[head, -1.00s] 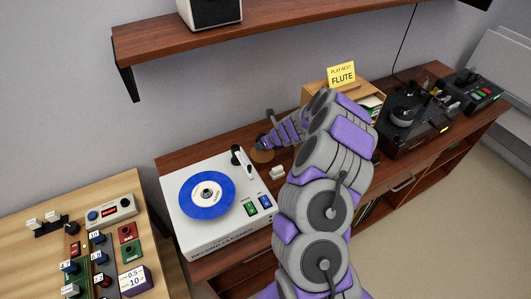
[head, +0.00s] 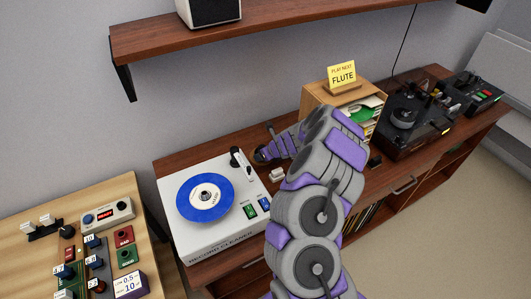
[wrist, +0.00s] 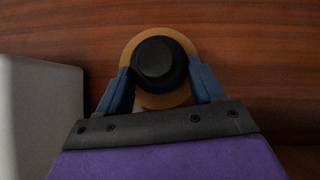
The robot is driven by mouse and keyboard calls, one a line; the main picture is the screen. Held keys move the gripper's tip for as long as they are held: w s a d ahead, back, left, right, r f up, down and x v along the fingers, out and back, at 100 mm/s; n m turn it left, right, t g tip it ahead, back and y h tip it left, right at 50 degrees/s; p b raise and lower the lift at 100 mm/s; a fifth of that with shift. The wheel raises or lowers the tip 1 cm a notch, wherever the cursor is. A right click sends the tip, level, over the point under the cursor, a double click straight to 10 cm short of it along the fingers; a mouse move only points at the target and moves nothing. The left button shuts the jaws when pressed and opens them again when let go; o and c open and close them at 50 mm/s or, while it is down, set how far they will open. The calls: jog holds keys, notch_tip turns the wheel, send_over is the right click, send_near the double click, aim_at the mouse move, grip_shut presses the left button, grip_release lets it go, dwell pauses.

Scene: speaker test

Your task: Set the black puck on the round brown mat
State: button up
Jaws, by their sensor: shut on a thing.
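The black puck (wrist: 160,62) is between the two blue fingers of my gripper (wrist: 162,80) in the wrist view, and the gripper is shut on it. The round brown mat (wrist: 183,96) shows as a ring around the puck from above, so the puck is over the mat, slightly toward its upper middle. I cannot tell whether the puck touches the mat. In the head view my gripper (head: 262,155) is at the back of the wooden bench, right of the record cleaner, and it hides the puck and most or all of the mat.
The white record cleaner (head: 235,228) with a blue disc (head: 192,207) stands just left of my gripper. A small white block (head: 277,175) lies in front of it. A wooden record box (head: 318,94) with a yellow sign (head: 341,76) and a black turntable (head: 405,132) stand to the right.

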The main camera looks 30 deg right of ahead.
jog(key=shift+a+f, duration=0.1)
jog(key=o, duration=1.2)
jog(key=shift+f, duration=0.1)
jog(key=shift+a, duration=0.15)
jog(key=shift+r, duration=0.45)
jog(key=p+v, duration=0.4)
jog(key=v, duration=0.8)
jog(key=shift+r, duration=0.2)
